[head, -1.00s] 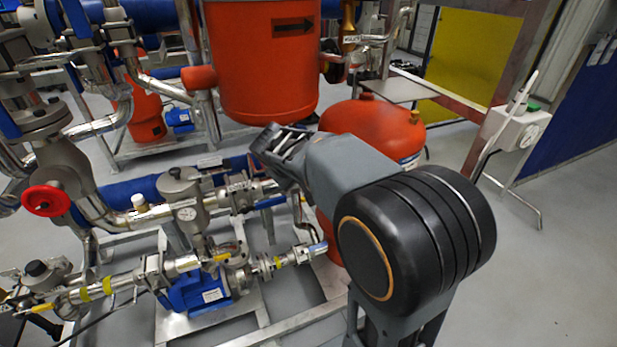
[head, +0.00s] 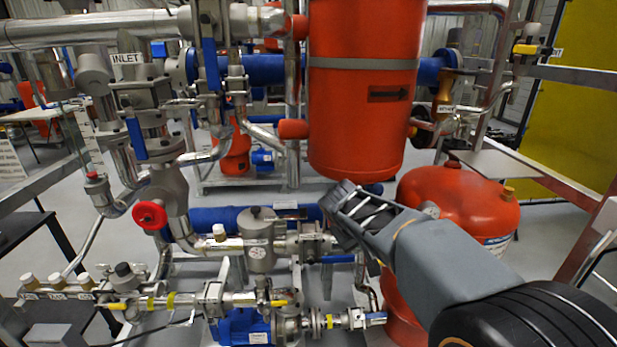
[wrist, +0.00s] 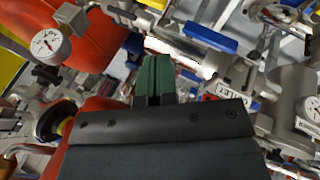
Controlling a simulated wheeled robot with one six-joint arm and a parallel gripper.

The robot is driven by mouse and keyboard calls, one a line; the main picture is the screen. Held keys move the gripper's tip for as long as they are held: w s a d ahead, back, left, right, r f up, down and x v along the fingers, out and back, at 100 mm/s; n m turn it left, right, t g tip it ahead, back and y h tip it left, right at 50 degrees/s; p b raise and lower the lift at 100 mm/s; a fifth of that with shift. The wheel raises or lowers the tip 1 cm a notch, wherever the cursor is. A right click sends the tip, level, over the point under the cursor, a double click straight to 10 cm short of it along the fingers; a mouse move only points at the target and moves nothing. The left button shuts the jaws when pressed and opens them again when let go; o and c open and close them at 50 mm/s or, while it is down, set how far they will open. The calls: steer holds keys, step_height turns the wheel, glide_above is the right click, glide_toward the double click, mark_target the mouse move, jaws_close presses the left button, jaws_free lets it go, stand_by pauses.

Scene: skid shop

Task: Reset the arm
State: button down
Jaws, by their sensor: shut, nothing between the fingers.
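My gripper (head: 345,205) is in the middle of the head view, at the end of my grey arm, which comes in from the lower right. It points up and to the left, in front of the pipework and just below the tall red tank (head: 355,130). In the wrist view my gripper (wrist: 156,62) shows as two green fingers side by side, pressed together with nothing between them. I cannot tell from the head view how far the fingertips are from the pipes behind them.
A round red vessel (head: 460,205) stands close behind my arm. A red handwheel (head: 149,216), an INLET valve (head: 138,95) and a blue pump (head: 243,328) are to the left. A gauge (wrist: 51,44) shows in the wrist view. Grey floor is open at the far right.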

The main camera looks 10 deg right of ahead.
steer(key=s+a+r+m+y+p, duration=0.1)
steer(key=s+p, duration=0.3)
steer(key=s, duration=0.4)
steer(key=s+a+r+m+y+p, duration=0.1)
steer(key=s+a+y+p, duration=0.2)
steer(key=s, duration=0.5)
steer(key=shift+s+r+m+g+y+p, duration=0.15)
steer(key=shift+s+m+g+y+p, duration=0.2)
steer(key=shift+y, duration=0.25)
